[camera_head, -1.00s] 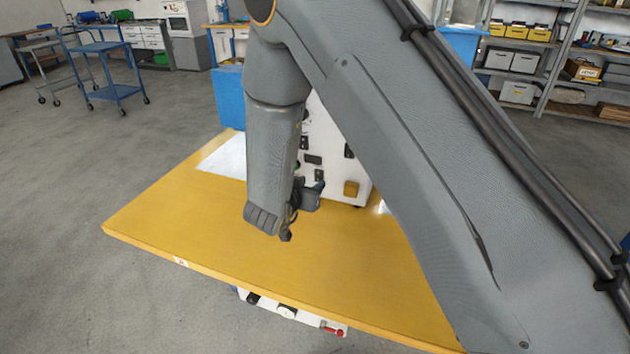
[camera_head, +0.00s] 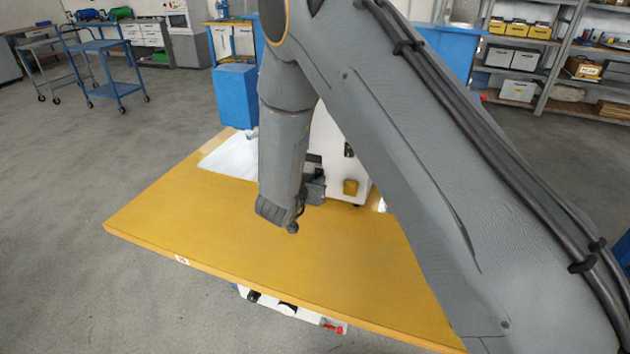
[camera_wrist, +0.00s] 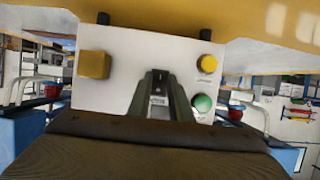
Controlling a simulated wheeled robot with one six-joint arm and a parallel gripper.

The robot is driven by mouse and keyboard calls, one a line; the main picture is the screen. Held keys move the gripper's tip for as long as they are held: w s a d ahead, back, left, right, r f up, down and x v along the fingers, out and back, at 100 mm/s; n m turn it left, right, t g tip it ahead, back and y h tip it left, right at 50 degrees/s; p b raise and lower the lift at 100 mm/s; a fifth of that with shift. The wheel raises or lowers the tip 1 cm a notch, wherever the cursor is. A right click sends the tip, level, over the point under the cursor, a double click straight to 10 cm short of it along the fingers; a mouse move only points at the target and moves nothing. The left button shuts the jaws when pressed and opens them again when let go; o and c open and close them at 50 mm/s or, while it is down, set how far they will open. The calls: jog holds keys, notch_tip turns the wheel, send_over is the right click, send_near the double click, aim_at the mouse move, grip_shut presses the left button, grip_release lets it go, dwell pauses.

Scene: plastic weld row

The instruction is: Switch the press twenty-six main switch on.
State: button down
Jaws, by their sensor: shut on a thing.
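A white control box (camera_head: 330,130) stands at the back of the yellow bench, largely hidden behind my arm. In the wrist view its panel (camera_wrist: 128,62) is upside down, with a yellow block (camera_wrist: 95,65), a round yellow button (camera_wrist: 208,63) and a round green button (camera_wrist: 203,103). My gripper (camera_wrist: 160,80) is at the panel between the block and the buttons, shut on a small part there, which I take to be the main switch. The fingers hide most of that part, so its position cannot be read. In the head view my gripper (camera_head: 316,186) is at the box front.
The yellow bench top (camera_head: 200,225) is clear in front of the box. A white sheet (camera_head: 230,158) lies at its back left. A second white box with a red handle (camera_head: 333,326) shows below the front edge. A blue cabinet (camera_head: 236,97) stands behind.

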jog(key=f+t+h+b, duration=0.1)
jog(key=t+b, duration=0.1)
jog(key=b, duration=0.1)
jog(key=shift+t+b, duration=0.3)
jog(key=shift+b, duration=0.1)
jog(key=c, duration=1.6)
grip_release()
jog(key=b+v, duration=0.1)
jog(key=v, duration=0.6)
jog(key=shift+s+a, duration=0.1)
jog(key=shift+s, duration=0.3)
